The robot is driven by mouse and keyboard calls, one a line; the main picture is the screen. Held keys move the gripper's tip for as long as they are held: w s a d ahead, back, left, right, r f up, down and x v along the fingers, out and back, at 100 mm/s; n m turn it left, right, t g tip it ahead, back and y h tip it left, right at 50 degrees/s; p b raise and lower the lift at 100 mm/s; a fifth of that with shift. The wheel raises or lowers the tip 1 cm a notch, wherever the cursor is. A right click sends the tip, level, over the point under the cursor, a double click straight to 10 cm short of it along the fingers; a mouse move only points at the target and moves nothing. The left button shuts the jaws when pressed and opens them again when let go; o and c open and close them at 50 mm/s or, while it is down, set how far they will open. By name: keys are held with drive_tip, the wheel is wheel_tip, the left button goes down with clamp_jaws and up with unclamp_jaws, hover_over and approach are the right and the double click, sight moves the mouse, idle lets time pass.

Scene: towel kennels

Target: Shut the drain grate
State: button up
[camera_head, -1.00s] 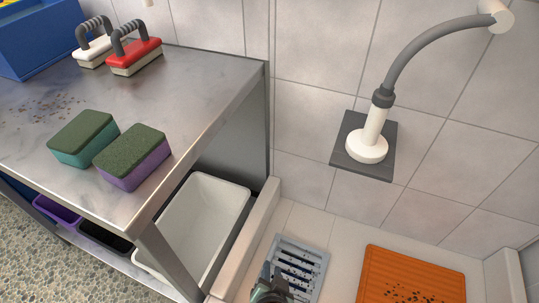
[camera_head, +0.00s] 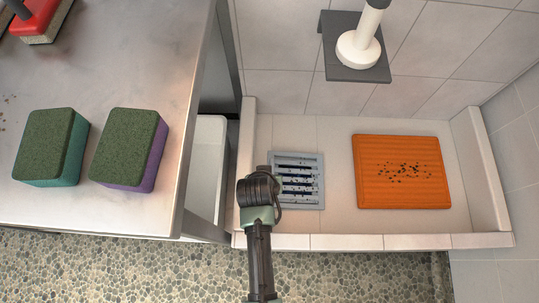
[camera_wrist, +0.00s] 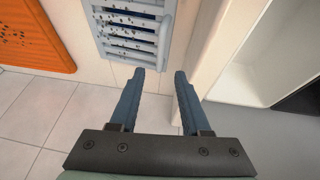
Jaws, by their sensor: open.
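The drain grate (camera_head: 312,181) is a blue-grey square frame with slats, set in the floor of the pale washing basin. Dark blue gaps show between its slats, so it looks open, and dark specks lie on it. In the wrist view the grate (camera_wrist: 133,48) is at the top centre, ahead of my fingertips. My gripper (camera_wrist: 159,73) is open and empty, its two blue fingers apart and pointing toward the grate's near end, with no clear contact. In the head view my arm covers the grate's left edge and hides the fingers.
An orange ridged mat (camera_head: 372,188) with dark specks lies right of the grate. The basin's raised rim (camera_head: 350,241) borders it. A steel table (camera_head: 120,216) with two sponges stands left, a white bin (camera_head: 205,160) beneath it. A shower hose base (camera_head: 359,50) is on the wall.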

drive_tip(key=b+x, duration=0.3)
drive_tip(key=x, duration=0.5)
drive_tip(key=shift+w+f, duration=0.25)
drive_tip(key=shift+f, duration=0.1)
clamp_jaws()
idle(0.9)
